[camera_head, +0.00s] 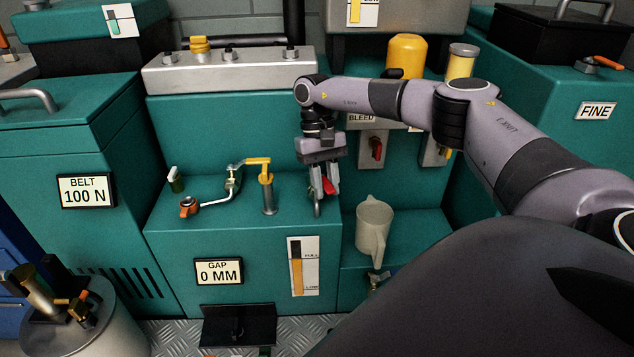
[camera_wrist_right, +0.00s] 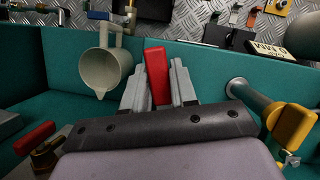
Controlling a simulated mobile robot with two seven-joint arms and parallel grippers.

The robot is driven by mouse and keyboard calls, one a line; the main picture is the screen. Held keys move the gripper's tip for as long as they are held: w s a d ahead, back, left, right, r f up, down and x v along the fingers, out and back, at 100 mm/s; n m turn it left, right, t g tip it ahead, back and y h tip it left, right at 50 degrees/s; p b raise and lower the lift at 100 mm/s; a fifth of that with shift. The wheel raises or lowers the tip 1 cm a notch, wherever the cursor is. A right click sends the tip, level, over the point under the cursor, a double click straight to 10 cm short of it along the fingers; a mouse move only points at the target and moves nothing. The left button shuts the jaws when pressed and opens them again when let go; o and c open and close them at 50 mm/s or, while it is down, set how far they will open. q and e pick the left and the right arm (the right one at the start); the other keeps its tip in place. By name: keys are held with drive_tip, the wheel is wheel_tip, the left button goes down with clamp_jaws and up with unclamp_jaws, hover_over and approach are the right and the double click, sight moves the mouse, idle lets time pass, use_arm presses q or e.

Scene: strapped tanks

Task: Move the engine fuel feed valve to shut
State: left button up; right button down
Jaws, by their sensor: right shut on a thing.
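My right gripper (camera_head: 322,190) is over the right front part of the teal block's top, with its fingers pointing down. It is shut on a red lever handle (camera_head: 328,186). In the right wrist view the red lever handle (camera_wrist_right: 157,75) stands between the two grey fingers. A thin metal pipe (camera_head: 317,209) shows just below the fingers. No label is readable on this lever, and its base is mostly hidden by the gripper, so its exact setting cannot be told. My left gripper is not in view.
A beige jug (camera_head: 373,228) stands close to the right. A yellow-topped post (camera_head: 267,185) and a crank with an orange knob (camera_head: 188,205) are to the left. Another red handle (camera_head: 376,148) is under the BLEED label (camera_head: 360,118). A FULL-marked gauge (camera_head: 303,266) is on the front face.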

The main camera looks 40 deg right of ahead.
drive_tip(key=d+n, duration=0.1)
drive_tip(key=d+n+h, duration=0.1)
drive_tip(key=n, duration=0.1)
drive_tip(key=shift+s+n, duration=0.15)
drive_tip(key=shift+n, duration=0.15)
drive_tip(key=c, duration=0.9)
unclamp_jaws()
drive_tip(key=shift+a, duration=0.1)
drive_tip(key=shift+r, duration=0.1)
drive_tip(key=b+v, duration=0.2)
drive_tip(key=v, duration=0.5)
drive_tip(key=shift+r, duration=0.3)
